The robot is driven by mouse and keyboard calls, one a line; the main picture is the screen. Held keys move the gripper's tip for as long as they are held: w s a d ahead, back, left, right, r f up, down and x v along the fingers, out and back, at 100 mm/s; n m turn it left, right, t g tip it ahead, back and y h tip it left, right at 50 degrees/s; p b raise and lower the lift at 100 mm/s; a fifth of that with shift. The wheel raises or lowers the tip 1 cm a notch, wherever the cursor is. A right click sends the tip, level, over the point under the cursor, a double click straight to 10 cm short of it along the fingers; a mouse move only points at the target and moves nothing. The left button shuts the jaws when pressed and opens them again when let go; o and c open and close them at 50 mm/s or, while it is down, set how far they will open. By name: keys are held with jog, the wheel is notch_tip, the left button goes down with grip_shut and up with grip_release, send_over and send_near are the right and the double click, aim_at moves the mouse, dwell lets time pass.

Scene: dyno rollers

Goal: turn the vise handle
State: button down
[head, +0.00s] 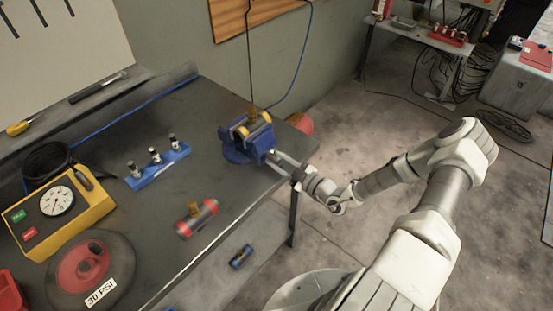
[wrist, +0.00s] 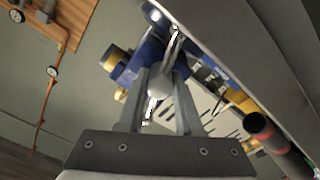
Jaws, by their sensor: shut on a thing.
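The blue vise (head: 236,151) with brass-coloured parts is fixed at the right end of the dark workbench. My gripper (head: 280,162) reaches its front from the right, just past the bench edge. In the wrist view, the vise's blue body (wrist: 152,52) lies beyond my gripper (wrist: 161,82). The two fingers are shut on the silver vise handle (wrist: 151,108), which runs at a slant between them, near its round hub. In the head view the handle is too small and covered to make out.
On the dark workbench (head: 140,215) stand a blue block with several silver fittings (head: 158,168), a red-ended cylinder (head: 197,217), a yellow gauge box (head: 60,212) and a round weight (head: 92,270). A red rounded object (head: 300,123) is behind the vise. The floor at the right is open.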

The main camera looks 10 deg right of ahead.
jog(key=shift+s+f, duration=0.15)
jog(key=shift+f, duration=0.05)
jog(key=c, duration=0.7)
grip_release()
jog(key=shift+d+r, duration=0.1)
jog(key=shift+o, duration=0.6)
jog(key=shift+r, duration=0.1)
jog(key=b+v, duration=0.2)
jog(key=v, duration=1.5)
jog(key=shift+s, duration=0.15)
